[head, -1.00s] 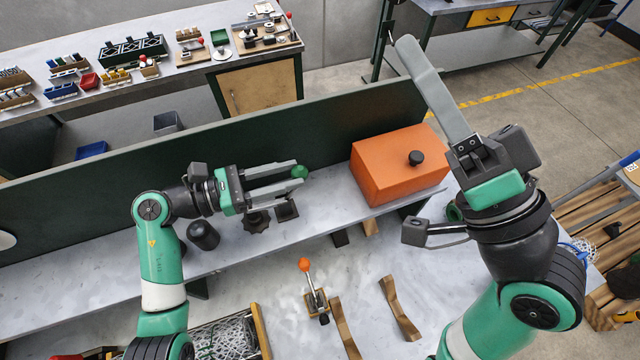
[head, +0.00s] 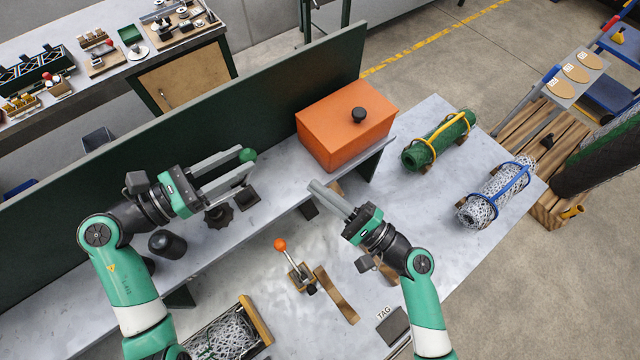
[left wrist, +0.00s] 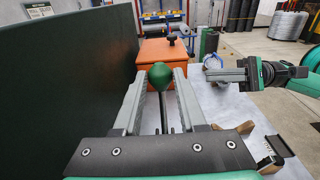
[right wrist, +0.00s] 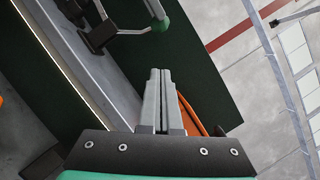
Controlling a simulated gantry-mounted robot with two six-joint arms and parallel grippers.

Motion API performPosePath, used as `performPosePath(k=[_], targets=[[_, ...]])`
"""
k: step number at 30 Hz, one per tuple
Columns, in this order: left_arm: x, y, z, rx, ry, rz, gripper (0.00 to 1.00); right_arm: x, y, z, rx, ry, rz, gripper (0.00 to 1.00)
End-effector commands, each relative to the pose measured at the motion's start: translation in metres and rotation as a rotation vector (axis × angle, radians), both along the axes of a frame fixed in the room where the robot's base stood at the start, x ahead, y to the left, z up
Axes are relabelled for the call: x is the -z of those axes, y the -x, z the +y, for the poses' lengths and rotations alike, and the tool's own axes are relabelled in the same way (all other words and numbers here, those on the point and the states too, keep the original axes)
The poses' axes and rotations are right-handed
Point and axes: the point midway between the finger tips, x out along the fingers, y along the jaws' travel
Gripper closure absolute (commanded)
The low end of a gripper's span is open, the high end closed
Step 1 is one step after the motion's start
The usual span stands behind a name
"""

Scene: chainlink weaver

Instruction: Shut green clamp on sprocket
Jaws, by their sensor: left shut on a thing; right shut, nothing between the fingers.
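The green clamp shows its round green knob (head: 248,155) above the raised shelf by the green back panel. My left gripper (head: 240,164) is shut on this knob; the left wrist view shows the knob (left wrist: 161,76) between the fingertips. Below the fingers are a dark toothed piece (head: 218,214), perhaps the sprocket, and a dark block (head: 246,197). How the clamp sits on the sprocket is hidden. My right gripper (head: 316,187) is shut and empty, in front of the orange box. The right wrist view shows its closed fingertips (right wrist: 158,72) apart from the knob (right wrist: 162,24).
An orange box (head: 345,130) with a black knob stands at the shelf's right end. An orange-knobbed lever (head: 280,245) stands on the lower bench. A green mesh roll (head: 440,140) and a grey mesh roll (head: 495,196) lie at the right.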

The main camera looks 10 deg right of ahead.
Motion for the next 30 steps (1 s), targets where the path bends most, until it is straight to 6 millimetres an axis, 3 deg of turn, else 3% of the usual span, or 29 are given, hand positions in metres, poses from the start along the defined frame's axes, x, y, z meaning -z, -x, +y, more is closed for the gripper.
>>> performPosePath(k=[10, 18, 30], targets=[[-0.003, 0.000, 0.003, -0.003, 0.003, -0.005, 1.00, -0.019, -0.053, 0.052, -0.002, 0.000, -0.002, 1.00], [-0.003, 0.000, 0.003, -0.003, 0.003, -0.005, 1.00, -0.038, -0.052, 0.079, -0.001, 0.001, -0.002, 1.00], [-0.003, 0.000, 0.003, -0.003, 0.002, -0.005, 1.00, -0.041, -0.051, 0.082, 0.000, 0.002, -0.003, 1.00]])
